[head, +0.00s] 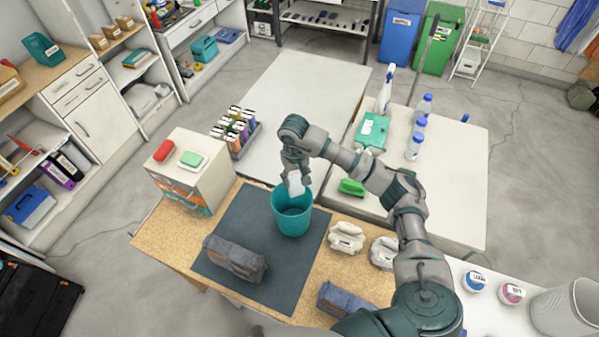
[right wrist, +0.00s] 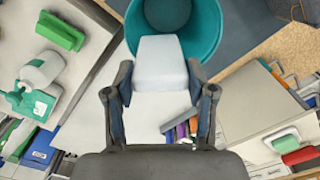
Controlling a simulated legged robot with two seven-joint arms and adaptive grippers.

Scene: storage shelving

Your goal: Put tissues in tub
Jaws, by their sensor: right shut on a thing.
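A teal round tub (head: 292,222) stands upright on the dark mat; its wall also shows at the top of the right wrist view (right wrist: 204,28). My right gripper (head: 294,172) is above the tub's far rim, pointing down. Its two fingers are shut on a plain white block, seemingly the tissues (right wrist: 160,62), one finger on each side. In the right wrist view the block's far end overlaps the tub's opening. I cannot tell whether its lower end is below the rim. My left gripper is not in view.
A grey bag (head: 236,258) lies on the dark mat (head: 285,284) in front of the tub. White packs (head: 346,237) lie right of the mat. A drawer unit (head: 190,178) stands left, and a green brush (head: 351,187) lies behind right. The white table behind is largely clear.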

